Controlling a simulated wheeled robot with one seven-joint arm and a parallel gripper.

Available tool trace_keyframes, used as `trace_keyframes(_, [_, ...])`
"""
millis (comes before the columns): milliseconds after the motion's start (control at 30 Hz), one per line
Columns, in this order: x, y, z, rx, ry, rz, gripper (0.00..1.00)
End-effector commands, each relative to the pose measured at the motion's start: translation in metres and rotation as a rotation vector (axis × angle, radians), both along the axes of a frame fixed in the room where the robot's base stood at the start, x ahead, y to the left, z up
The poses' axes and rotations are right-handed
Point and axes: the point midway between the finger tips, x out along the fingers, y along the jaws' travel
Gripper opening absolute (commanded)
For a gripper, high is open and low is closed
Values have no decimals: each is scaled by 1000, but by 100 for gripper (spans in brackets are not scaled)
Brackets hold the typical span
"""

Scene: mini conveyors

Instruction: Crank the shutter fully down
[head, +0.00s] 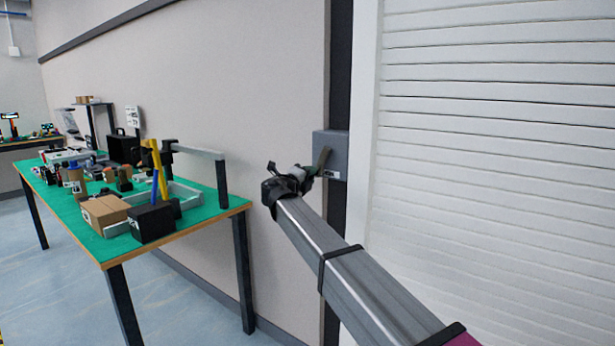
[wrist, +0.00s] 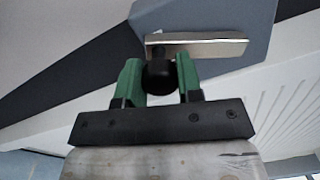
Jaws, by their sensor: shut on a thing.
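The white slatted shutter (head: 490,150) fills the right side of the head view, and its slats run down to the bottom of the frame. Its lower edge is out of view. A grey crank box (head: 336,150) is mounted on the dark post left of the shutter; it also shows in the wrist view (wrist: 258,12). A metal crank arm (wrist: 205,46) ends in a dark round knob (wrist: 158,78). My gripper (head: 300,176) is at the box. In the wrist view its green fingers (wrist: 158,80) are shut on the knob, one on each side.
A green-topped workbench (head: 215,197) stands against the wall at the left. It holds cardboard boxes (head: 103,212), a black box (head: 152,222) and several tools. A bare stretch of wall separates the bench from the post.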

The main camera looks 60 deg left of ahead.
Motion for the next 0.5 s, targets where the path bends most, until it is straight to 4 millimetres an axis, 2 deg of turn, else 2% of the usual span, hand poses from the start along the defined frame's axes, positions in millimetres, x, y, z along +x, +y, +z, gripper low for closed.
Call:
trace_keyframes(367, [-1, 0, -1, -4, -1, 2, 0])
trace_keyframes(400, [-1, 0, -1, -4, -1, 2, 40])
trace_keyframes(467, [-1, 0, -1, -4, -1, 2, 59])
trace_keyframes(500, [-1, 0, -1, -4, -1, 2, 59])
